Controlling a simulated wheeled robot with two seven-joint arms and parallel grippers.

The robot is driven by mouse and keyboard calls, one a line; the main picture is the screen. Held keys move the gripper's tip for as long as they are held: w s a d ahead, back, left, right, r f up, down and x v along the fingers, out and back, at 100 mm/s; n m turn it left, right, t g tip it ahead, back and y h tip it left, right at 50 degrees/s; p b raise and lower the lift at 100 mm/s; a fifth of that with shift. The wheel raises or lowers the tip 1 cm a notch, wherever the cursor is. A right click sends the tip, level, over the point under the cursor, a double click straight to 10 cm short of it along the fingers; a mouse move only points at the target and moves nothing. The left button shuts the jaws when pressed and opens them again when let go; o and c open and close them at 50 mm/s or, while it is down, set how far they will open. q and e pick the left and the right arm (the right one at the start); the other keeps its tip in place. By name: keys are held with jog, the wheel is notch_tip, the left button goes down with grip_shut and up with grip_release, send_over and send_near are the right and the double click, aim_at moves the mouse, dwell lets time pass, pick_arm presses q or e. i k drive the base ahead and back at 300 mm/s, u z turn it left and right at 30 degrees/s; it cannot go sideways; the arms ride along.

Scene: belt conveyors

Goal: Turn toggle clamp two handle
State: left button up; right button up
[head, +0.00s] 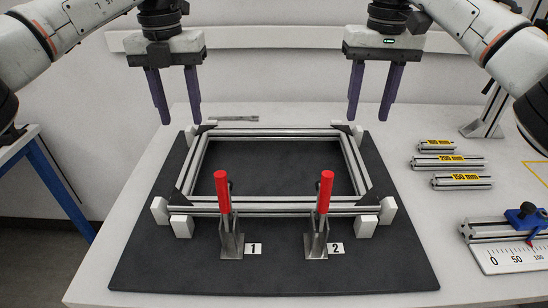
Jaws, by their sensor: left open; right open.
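Toggle clamp two (317,240) stands at the front of the dark board, beside the label "2" (335,249). Its red handle (325,191) points up, nearly upright. Toggle clamp one (231,240) stands to its left beside the label "1" (254,249), and its red handle (222,191) is also upright. My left gripper (181,117) is open and empty above the back left of the metal frame (270,204). My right gripper (368,114) is open and empty above the back right of the frame. Both are apart from the clamps.
The frame lies on the dark board (150,270) between white corner blocks (182,226). Labelled metal bars (447,161) lie to the right, with a ruler fixture (510,255) in front of them. A metal wrench-like tool (233,119) lies behind the frame.

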aim_at(327, 182)
jog(key=k, duration=1)
